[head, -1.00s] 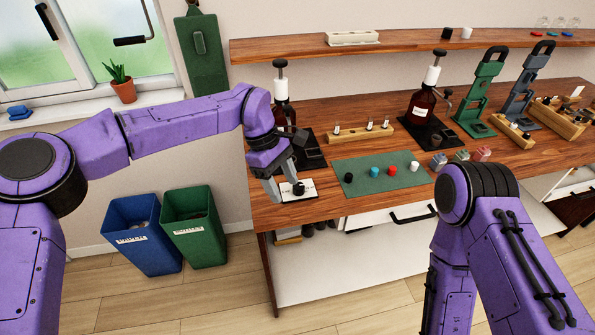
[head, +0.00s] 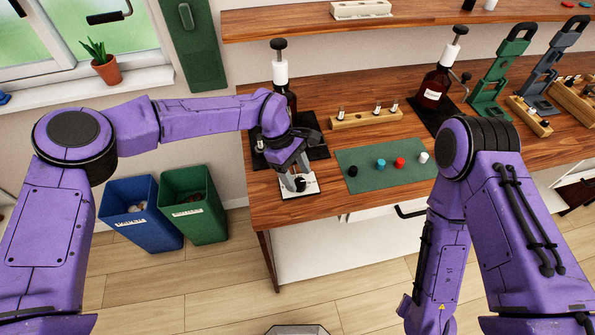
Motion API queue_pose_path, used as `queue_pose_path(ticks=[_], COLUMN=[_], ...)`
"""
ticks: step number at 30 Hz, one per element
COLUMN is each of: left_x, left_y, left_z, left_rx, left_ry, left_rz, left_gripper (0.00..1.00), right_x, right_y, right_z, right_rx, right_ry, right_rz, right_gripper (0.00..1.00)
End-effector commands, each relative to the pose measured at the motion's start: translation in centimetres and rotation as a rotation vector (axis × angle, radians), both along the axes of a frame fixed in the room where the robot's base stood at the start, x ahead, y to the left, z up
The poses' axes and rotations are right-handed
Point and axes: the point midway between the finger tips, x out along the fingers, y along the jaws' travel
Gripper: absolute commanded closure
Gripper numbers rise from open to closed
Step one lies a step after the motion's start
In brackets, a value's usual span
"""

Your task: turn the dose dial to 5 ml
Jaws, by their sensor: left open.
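The dose dial is a black knob on a white plate (head: 302,193) near the left front corner of the wooden table. My left gripper (head: 297,183) points down at the dial from above, its jaws open with the fingers around or right beside the knob. The fingers partly cover the knob, so its setting and the scale marks cannot be read. I cannot tell whether the fingers touch it. My right arm stands at the right, and its gripper is out of view.
A brown bottle with a pump (head: 283,85) stands behind the left gripper. A green mat (head: 385,175) with several small caps lies to the right of the dial, and a wooden vial rack (head: 366,119) is behind it. Another brown pump bottle (head: 436,85) stands further right.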

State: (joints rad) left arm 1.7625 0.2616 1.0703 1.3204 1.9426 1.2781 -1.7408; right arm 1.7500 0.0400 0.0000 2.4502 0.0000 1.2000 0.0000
Motion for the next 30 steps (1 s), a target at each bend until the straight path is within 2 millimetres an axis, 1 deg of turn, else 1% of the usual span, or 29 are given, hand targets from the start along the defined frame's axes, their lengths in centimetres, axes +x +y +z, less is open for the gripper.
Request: queue_pose_path(ticks=[1,3,6,12,14,15,17,18,26,30], left_x=[-0.2,-0.3,-0.3,-0.3,-0.3,-0.3,-0.3,-0.3,-0.3,-0.3], left_y=[-0.2,-0.3,-0.4,-0.4,-0.4,-0.3,-0.3,-0.3,-0.3,-0.3], left_z=[-0.3,-1.0,-1.5,-1.6,-1.6,-1.5,-1.5,-1.5,-1.6,-1.7], left_rx=[0.000,0.000,0.001,0.000,0.000,0.000,0.000,0.000,-0.001,-0.002], left_ry=[0.002,0.000,-0.001,-0.001,-0.001,-0.001,-0.001,-0.001,-0.002,-0.001], left_rz=[0.000,0.001,0.002,0.004,0.004,0.004,0.004,0.004,0.024,0.074], left_gripper=[0.40,0.40,0.40,0.40,0.59,0.72,0.92,0.95,0.95,0.95], right_x=[0.0,0.0,0.0,0.0,0.0,0.0,0.0,0.0,0.0,0.0], right_y=[0.0,0.0,0.0,0.0,0.0,0.0,0.0,0.0,0.0,0.0], right_z=[0.5,0.7,0.7,0.6,0.6,0.6,0.6,0.6,0.4,-0.1], right_rx=[0.000,0.000,0.000,0.000,0.000,0.000,0.000,0.000,0.000,0.000], right_ry=[0.000,0.000,0.000,0.000,0.000,0.000,0.000,0.000,0.000,0.000], right_rz=[0.000,0.000,0.000,0.000,0.000,0.000,0.000,0.000,0.000,0.000], right_gripper=[0.57,0.57,0.57,0.57,0.57,0.57,0.57,0.57,0.57,0.57])
